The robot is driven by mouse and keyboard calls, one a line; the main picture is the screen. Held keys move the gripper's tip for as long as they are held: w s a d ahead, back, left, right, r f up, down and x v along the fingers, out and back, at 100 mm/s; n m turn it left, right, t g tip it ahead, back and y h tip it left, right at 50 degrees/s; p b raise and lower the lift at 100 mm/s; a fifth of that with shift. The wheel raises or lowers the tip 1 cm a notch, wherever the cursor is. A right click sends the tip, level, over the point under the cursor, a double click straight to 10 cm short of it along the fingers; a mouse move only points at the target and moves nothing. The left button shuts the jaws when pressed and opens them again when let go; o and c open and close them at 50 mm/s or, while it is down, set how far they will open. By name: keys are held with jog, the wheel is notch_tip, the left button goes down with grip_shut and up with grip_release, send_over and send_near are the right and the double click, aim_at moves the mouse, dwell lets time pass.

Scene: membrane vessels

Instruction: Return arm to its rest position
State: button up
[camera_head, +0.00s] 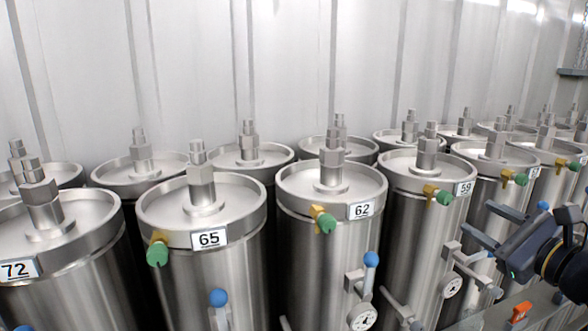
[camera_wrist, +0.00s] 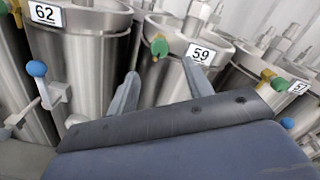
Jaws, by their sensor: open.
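My gripper (camera_head: 480,226) is at the right of the head view, in front of the vessels to the right of vessel 59. Its two fingers are spread apart with nothing between them. In the wrist view the open fingers (camera_wrist: 161,85) point toward vessel 59 (camera_wrist: 176,75), which stands behind them. The fingers appear apart from the vessel, though the exact gap is hard to tell. My arm enters from the right edge of the head view.
Steel vessels 72 (camera_head: 62,262), 65 (camera_head: 205,270) and 62 (camera_head: 315,260) stand in a row, with more behind. Green-capped valves (camera_head: 325,222) and blue-knobbed handles (camera_head: 371,259) stick out in front. A pale panelled wall (camera_head: 290,60) closes off the back.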

aim_at(449, 199)
jog(key=p+x, duration=0.2)
jog(key=x, duration=0.7)
jog(key=shift+a, duration=0.1)
jog(key=shift+s+f+n+b, duration=0.1)
jog(key=shift+f+n+b, duration=0.15)
jog(key=shift+n+b, duration=0.35)
jog(key=shift+s+r+n+b, duration=0.15)
jog(key=shift+n+b, duration=0.5)
jog(key=shift+n, duration=0.35)
jog(key=n+b, duration=0.1)
jog(key=n, duration=0.2)
jog(key=shift+n, duration=0.4)
jog(key=n+b, duration=0.1)
jog(key=n, duration=0.6)
jog(key=n+p, duration=0.1)
jog(key=n, duration=0.2)
jog(key=shift+r, duration=0.2)
jog(key=n+p, duration=0.2)
jog(key=n, duration=0.2)
jog(key=shift+p, duration=0.4)
jog(key=shift+n, duration=0.6)
